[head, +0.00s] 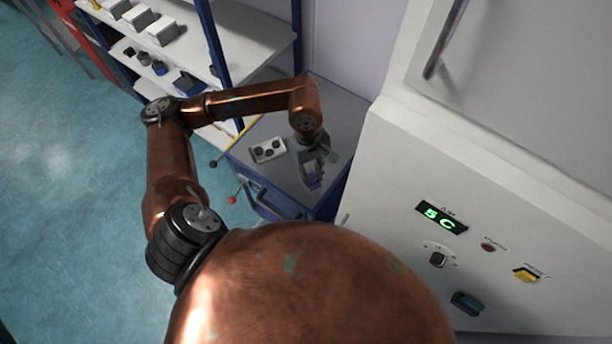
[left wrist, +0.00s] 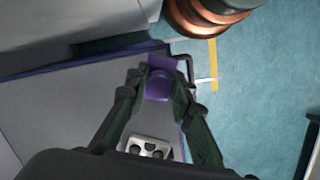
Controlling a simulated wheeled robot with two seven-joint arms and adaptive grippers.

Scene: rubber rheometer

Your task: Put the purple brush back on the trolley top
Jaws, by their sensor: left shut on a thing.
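The purple brush (left wrist: 159,82) is between the fingertips of my left gripper (left wrist: 158,92) in the left wrist view. The left gripper is shut on it. The trolley is blue with a grey top, between the shelf and the white cabinet. My right gripper is not in view.
A small light block with dark round holes (head: 267,150) lies on the trolley top, left of the gripper. The white cabinet (head: 400,170) with a green display stands close on the right. A shelf (head: 250,35) with boxes stands behind on the left. Open floor (head: 70,170) lies left.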

